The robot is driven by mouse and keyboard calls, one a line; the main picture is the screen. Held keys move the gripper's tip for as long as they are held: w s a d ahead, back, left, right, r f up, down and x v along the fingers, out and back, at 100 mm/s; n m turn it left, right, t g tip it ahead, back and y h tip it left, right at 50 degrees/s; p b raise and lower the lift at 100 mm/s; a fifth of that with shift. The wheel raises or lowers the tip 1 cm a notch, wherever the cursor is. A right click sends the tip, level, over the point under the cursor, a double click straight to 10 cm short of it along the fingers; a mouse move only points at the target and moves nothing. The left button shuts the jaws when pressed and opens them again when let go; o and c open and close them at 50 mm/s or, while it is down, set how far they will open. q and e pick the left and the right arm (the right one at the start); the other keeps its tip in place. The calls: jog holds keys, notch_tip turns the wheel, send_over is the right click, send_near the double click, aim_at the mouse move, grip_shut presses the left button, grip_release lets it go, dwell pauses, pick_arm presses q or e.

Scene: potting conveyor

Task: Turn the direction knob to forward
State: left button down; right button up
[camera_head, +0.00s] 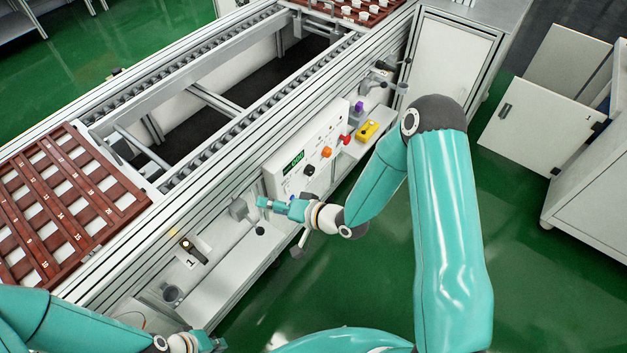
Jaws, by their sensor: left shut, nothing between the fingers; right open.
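A white control panel (277,182) with a green lit display (293,158) is on the front of the conveyor. It has a black knob (309,170), an orange knob (326,152) and a red knob (345,139). Which one sets direction cannot be read at this size, nor can its setting. My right gripper (264,203) is open and empty just below the panel's lower left corner, apart from the black knob as far as I can tell. My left gripper (217,343) is shut and empty at the bottom edge, partly cut off, away from the panel.
A dark lever switch (193,250) with a plate marked 1 sits left of the panel. A yellow box (367,131) and a purple-topped item (357,108) are right of it. A brown slotted tray (62,205) lies on the conveyor. Green floor (345,265) is open in front.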

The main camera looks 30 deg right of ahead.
jog(key=w+d+f+t+y+b, duration=0.1)
jog(key=w+d+f+t+b, duration=0.1)
jog(key=w+d+b, duration=0.15)
jog(key=t+h+b, duration=0.1)
jog(key=t+b, duration=0.2)
jog(key=b, duration=1.1)
send_near(312, 173)
pick_arm(q)
notch_tip(312, 173, down, 23)
jog(key=b, duration=0.2)
pick_arm(e)
jog(key=x, duration=0.9)
jog(key=shift+w, duration=0.2)
jog(key=c, duration=1.1)
jog(key=shift+c, duration=0.2)
